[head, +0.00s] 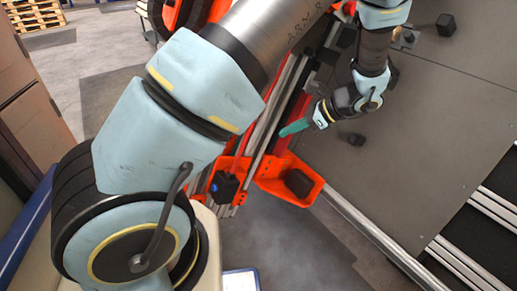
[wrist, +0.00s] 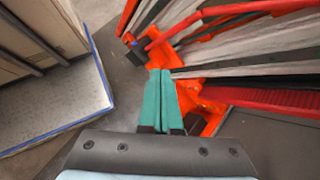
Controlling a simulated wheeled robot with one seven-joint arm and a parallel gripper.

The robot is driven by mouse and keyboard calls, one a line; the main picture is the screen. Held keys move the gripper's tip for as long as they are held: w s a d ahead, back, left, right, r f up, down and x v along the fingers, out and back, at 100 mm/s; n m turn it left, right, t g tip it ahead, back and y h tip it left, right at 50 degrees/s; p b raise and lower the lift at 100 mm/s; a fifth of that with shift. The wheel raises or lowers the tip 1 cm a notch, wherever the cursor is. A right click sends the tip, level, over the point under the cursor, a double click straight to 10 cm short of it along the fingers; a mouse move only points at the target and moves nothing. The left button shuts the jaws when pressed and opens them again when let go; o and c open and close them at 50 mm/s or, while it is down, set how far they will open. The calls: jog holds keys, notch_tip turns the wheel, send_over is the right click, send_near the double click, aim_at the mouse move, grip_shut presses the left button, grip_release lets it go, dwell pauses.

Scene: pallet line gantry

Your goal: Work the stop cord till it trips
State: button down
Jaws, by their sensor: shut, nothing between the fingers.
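My gripper (head: 283,132) has teal fingers, pressed together with nothing between them. It hangs in the air near the aluminium and red rail (head: 290,95). In the wrist view the closed fingertips (wrist: 160,72) point toward the orange bracket and the rails. I cannot pick out the stop cord for certain. A long red bar or line (wrist: 235,12) runs beside the rails in the wrist view, and my gripper is apart from it. A small black box with a blue button (head: 224,187) sits on the orange bracket; it also shows in the wrist view (wrist: 138,50).
An orange tray-like bracket (head: 268,184) holds a black block (head: 299,183). A dark deck (head: 420,130) with small black blocks (head: 446,24) lies to the right. Cartons (head: 30,95) stand at left, and a wooden pallet (head: 32,12) at the back. Grey floor between is clear.

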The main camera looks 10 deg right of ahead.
jog(key=d+f+m+t, duration=0.1)
jog(key=d, duration=0.1)
send_near(247, 136)
jog(key=w+a+f, duration=0.3)
jog(key=f, duration=0.2)
jog(key=shift+f, duration=0.35)
jog(key=shift+r, duration=0.1)
